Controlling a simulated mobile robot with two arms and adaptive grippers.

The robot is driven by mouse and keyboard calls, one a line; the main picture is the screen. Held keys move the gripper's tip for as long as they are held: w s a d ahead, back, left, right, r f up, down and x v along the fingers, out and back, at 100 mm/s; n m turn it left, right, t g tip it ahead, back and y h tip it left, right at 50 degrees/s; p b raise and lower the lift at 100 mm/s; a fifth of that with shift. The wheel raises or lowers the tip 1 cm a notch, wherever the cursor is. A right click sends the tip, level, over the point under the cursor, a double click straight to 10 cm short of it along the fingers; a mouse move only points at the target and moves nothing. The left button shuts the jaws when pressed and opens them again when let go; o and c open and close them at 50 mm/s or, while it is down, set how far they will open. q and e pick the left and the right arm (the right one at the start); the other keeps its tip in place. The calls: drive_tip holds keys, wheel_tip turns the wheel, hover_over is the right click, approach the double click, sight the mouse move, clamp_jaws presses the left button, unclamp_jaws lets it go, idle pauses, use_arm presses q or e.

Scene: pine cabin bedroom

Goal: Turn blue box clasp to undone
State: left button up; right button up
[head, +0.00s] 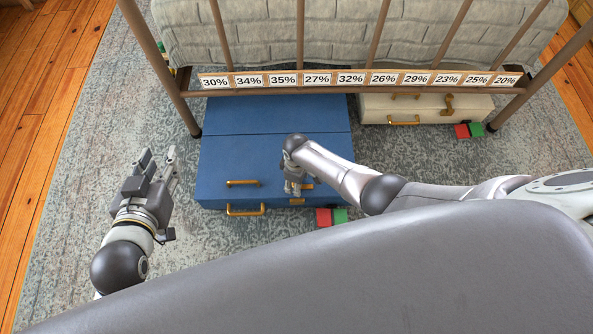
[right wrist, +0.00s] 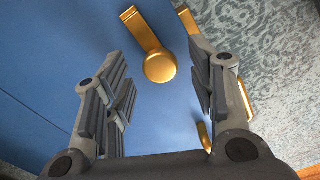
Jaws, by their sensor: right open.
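The blue box (head: 225,165) lies on the rug, partly under the bed frame. Its brass clasp (right wrist: 160,66), a round knob with a flat arm, shows in the right wrist view. In the head view my right gripper (head: 292,190) is over the box's front edge and mostly covers the clasp. In the right wrist view my right gripper (right wrist: 156,75) is open, with the clasp knob showing between and beyond its fingertips. I see no contact. My left gripper (head: 158,160) is open and empty, left of the box.
A cream box (head: 440,107) with brass fittings stands at the right under the bed rail. The rail (head: 350,80) carries percentage cards. Brass handles (head: 245,209) project from the blue box's front. Red (head: 323,217) and green blocks (head: 340,215) lie in front of it. Rug is clear at left.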

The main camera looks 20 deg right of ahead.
wheel_tip(320, 180, up, 11)
drive_tip(key=shift+r, duration=0.15)
idle(0.5)
idle(0.4)
